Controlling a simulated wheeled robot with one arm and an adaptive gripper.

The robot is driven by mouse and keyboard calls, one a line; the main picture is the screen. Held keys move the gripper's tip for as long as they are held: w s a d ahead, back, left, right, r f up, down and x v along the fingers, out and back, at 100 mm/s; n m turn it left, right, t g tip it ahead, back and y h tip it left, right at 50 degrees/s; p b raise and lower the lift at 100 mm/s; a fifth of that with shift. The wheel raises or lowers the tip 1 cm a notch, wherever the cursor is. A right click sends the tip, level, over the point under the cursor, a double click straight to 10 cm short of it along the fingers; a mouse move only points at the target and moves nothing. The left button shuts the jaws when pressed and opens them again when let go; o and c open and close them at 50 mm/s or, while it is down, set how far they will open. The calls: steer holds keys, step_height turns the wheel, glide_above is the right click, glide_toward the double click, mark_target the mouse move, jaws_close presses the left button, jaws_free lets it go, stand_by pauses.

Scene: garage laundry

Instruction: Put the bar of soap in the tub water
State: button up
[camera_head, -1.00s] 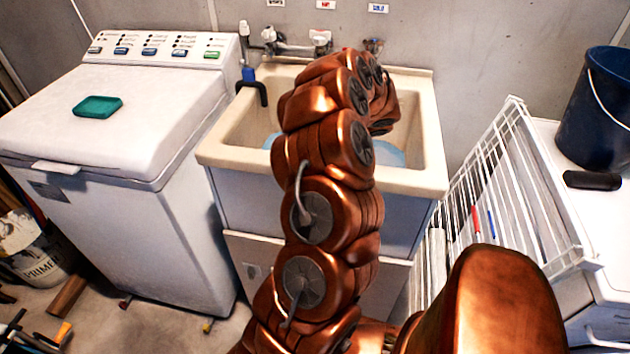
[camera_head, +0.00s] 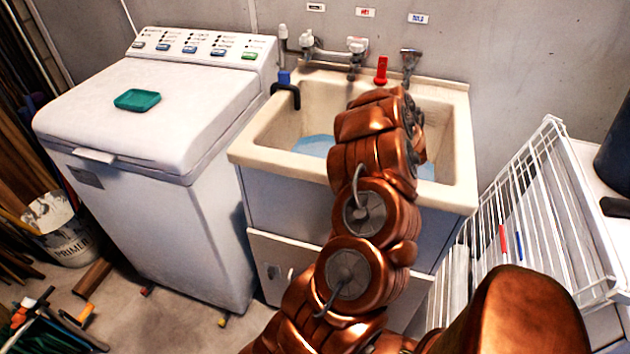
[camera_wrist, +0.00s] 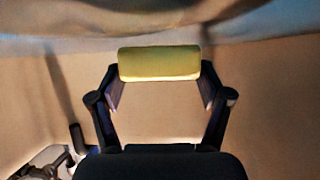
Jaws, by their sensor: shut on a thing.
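The bar of soap (camera_wrist: 160,63) is a yellow-green block in the wrist view. My gripper (camera_wrist: 162,82) is shut on it, one finger at each end. In the head view my arm reaches over the front of the cream tub (camera_head: 450,195) and bends down inside it, hiding my gripper and the soap. Pale blue water (camera_head: 315,145) shows on the tub floor left of my arm. In the wrist view tan tub surfaces surround the gripper, and a bluish band lies beyond the soap. I cannot tell whether the soap touches the water.
Taps (camera_head: 357,45) and a red object (camera_head: 381,71) stand along the tub's back. A black hook-shaped piece (camera_head: 287,92) hangs over its left rim. A white washer (camera_head: 150,105) with a green dish (camera_head: 137,100) is left; a white wire rack (camera_head: 535,215) is right.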

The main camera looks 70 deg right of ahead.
steer(key=shift+f, duration=0.5)
steer(key=shift+f, duration=0.55)
steer(key=o, duration=1.2)
steer(key=shift+c, duration=0.2)
steer(key=shift+r, duration=0.5)
steer(key=v, duration=0.7)
steer(key=shift+s+r+b, duration=0.2)
steer(key=shift+s+b, duration=0.05)
steer(key=shift+b, duration=0.1)
